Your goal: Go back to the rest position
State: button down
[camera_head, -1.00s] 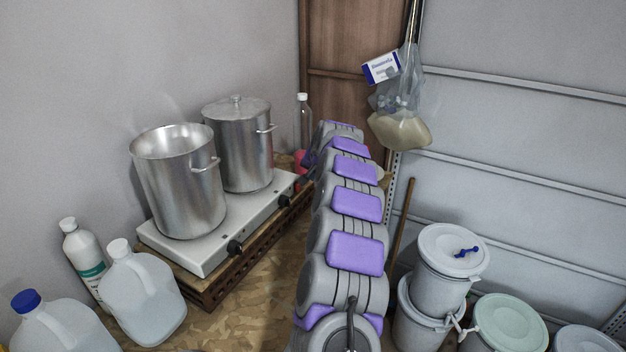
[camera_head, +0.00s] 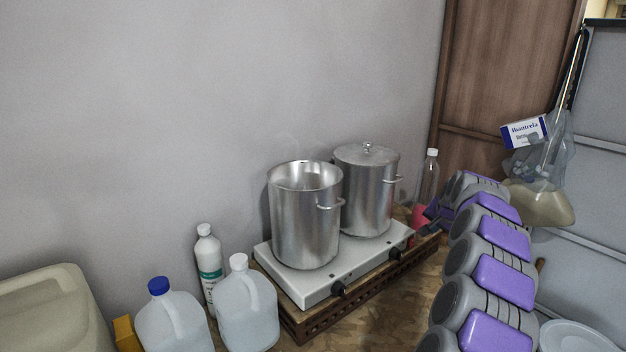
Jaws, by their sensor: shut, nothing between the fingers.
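My arm, grey with purple pads, reaches away from the lower right of the head view. My gripper (camera_head: 434,213) is the small dark part at its far end, beside the clear bottle with red liquid (camera_head: 426,182). It is shut and appears to hold nothing. The fingertips are small and partly hidden by the arm. I cannot tell whether they touch the bottle.
An open steel pot (camera_head: 305,222) and a lidded pot (camera_head: 368,195) stand on a white two-burner stove (camera_head: 318,287). Several jugs and bottles, such as a blue-capped jug (camera_head: 168,318), stand at left. A clear bag (camera_head: 540,180) hangs at right. A white lid (camera_head: 575,338) is lower right.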

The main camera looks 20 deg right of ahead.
jog(key=s+a+r+n+g+y, duration=0.1)
jog(key=s+a+r+n+y, duration=0.15)
jog(key=a, duration=0.95)
jog(key=s+a+r+n+g+y, duration=0.1)
jog(key=s+a+n, duration=0.25)
jog(key=a, duration=0.95)
jog(key=s+a+f+n+g, duration=0.1)
jog(key=s+a+n+g, duration=0.15)
jog(key=s+a, duration=1)
jog(key=s+a+f+n+g, duration=0.1)
jog(key=s+f, duration=0.1)
jog(key=s, duration=0.8)
jog(key=s+a+f+n+g, duration=0.1)
jog(key=s+f, duration=0.2)
jog(key=s, duration=0.7)
jog(key=s+a+f+n+g+h, duration=0.1)
jog(key=s+f+g, duration=0.1)
jog(key=s, duration=0.8)
jog(key=shift+f+b, duration=0.35)
